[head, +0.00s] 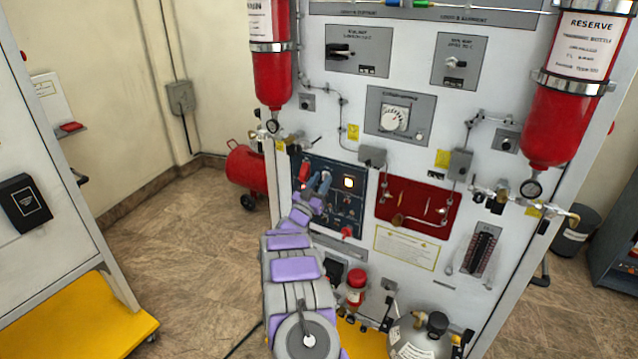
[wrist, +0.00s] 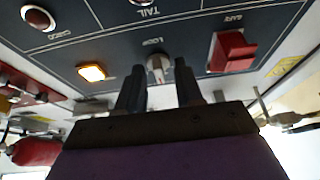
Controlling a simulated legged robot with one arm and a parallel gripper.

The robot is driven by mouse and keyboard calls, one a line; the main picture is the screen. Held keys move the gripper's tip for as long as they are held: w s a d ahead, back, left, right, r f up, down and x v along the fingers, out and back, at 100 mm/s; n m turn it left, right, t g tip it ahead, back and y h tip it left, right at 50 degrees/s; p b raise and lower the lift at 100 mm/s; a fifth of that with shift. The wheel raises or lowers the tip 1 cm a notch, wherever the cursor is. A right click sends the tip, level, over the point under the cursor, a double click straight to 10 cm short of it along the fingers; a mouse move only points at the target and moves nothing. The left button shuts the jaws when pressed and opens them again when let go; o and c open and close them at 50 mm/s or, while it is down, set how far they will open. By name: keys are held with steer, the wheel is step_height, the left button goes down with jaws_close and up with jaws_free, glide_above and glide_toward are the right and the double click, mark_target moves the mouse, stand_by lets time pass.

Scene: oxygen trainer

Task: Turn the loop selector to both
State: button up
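The loop selector (wrist: 158,66) is a small pale knob on the dark blue panel (wrist: 200,35), with upside-down lettering beside it that seems to read LOOP. In the wrist view my gripper (wrist: 159,75) has its two dark fingers apart, one on each side of the knob in the picture. I cannot tell whether the fingertips touch it. In the head view my gripper (head: 320,183) is in front of the dark blue panel (head: 350,208), and my arm hides part of it. I cannot make out the selector there.
A lit amber button (wrist: 92,73) and a red switch (wrist: 232,52) flank the knob. A red recessed panel (head: 418,205) lies right of the blue one. Red bottles (head: 272,80) (head: 560,120) hang at both sides. A red tank (head: 247,168) stands on the floor behind.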

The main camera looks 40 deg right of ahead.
steer(key=p+v, duration=0.2)
steer(key=v, duration=1.5)
steer(key=shift+a, duration=0.25)
steer(key=shift+f, duration=0.1)
